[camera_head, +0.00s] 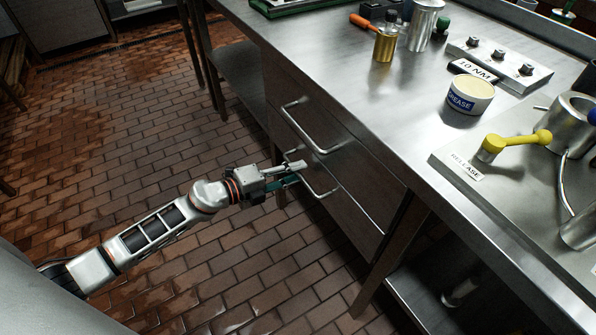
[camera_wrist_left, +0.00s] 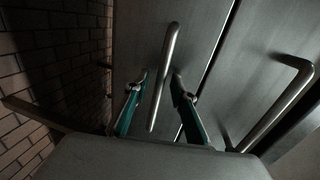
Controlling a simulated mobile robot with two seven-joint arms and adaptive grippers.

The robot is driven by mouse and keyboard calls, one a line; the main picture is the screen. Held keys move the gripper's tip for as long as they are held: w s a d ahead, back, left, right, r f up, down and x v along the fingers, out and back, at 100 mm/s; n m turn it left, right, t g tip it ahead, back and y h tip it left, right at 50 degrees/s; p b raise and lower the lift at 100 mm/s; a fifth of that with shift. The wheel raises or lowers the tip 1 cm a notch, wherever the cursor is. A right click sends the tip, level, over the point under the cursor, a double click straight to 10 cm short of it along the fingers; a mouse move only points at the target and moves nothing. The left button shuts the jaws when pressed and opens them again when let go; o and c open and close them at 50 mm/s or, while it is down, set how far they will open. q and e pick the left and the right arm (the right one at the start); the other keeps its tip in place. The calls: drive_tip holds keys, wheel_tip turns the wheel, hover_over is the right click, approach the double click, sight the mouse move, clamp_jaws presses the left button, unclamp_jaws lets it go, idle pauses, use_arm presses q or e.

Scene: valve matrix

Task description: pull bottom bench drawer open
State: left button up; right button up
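The bottom drawer (camera_head: 352,212) is the lower of two dark metal fronts under the steel bench; it looks flush with the front above. Its bar handle (camera_head: 326,193) is partly hidden behind my left gripper (camera_head: 296,172). In the left wrist view, this handle (camera_wrist_left: 164,72) runs between the two teal-backed fingers of my left gripper (camera_wrist_left: 160,80). The fingers are apart, one on each side of the bar, with small gaps visible. The top drawer's handle (camera_head: 304,133) is above; it also shows at the right of the left wrist view (camera_wrist_left: 282,106). My right gripper is not in view.
A bench leg (camera_head: 383,262) stands right of the drawers. The brick floor (camera_head: 135,135) in front is clear.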

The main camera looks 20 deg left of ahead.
use_arm(q)
drive_tip(key=shift+w+d+f, duration=0.1)
drive_tip(key=shift+w+d, duration=0.15)
drive_tip(key=shift+w, duration=0.1)
clamp_jaws()
drive_tip(key=shift+s, duration=0.1)
